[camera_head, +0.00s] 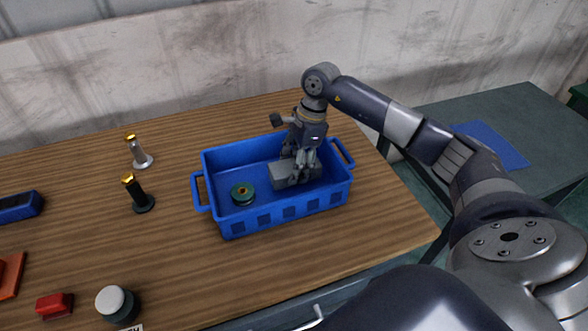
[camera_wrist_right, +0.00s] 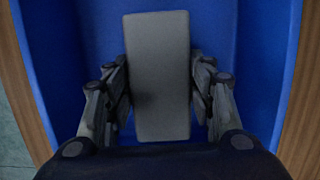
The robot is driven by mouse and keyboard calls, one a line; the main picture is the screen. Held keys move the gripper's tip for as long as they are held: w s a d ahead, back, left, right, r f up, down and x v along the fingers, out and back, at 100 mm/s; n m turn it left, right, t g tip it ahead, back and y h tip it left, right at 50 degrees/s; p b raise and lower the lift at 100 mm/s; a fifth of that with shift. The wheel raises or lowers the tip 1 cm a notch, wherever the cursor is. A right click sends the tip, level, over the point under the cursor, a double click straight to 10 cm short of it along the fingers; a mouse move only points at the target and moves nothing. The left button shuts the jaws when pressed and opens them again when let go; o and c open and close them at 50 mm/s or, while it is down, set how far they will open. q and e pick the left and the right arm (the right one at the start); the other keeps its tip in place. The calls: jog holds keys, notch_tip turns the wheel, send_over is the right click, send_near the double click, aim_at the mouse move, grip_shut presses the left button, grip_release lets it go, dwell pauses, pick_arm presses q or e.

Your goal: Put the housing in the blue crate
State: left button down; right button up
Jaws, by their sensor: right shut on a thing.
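The grey box-shaped housing (camera_head: 284,177) is inside the blue crate (camera_head: 281,217), in its right part. My right gripper (camera_head: 299,168) reaches down into the crate and is shut on the housing. In the right wrist view the housing (camera_wrist_right: 158,75) lies between the two fingers of my right gripper (camera_wrist_right: 159,95), with the blue crate floor (camera_wrist_right: 75,60) around it. I cannot tell whether the housing touches the crate floor. My left gripper is not in view.
A green round part (camera_head: 243,194) lies in the crate's left part. On the wooden table (camera_head: 200,285) to the left stand a silver post (camera_head: 138,153), a black post (camera_head: 137,196), a white-topped round part (camera_head: 115,303) and a red block (camera_head: 54,306). A dark side table (camera_head: 440,110) is at right.

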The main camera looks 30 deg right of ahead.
notch_tip(320, 180, down, 2)
jog(key=shift+f, duration=0.1)
jog(key=shift+f, duration=0.2)
jog(key=o, duration=1)
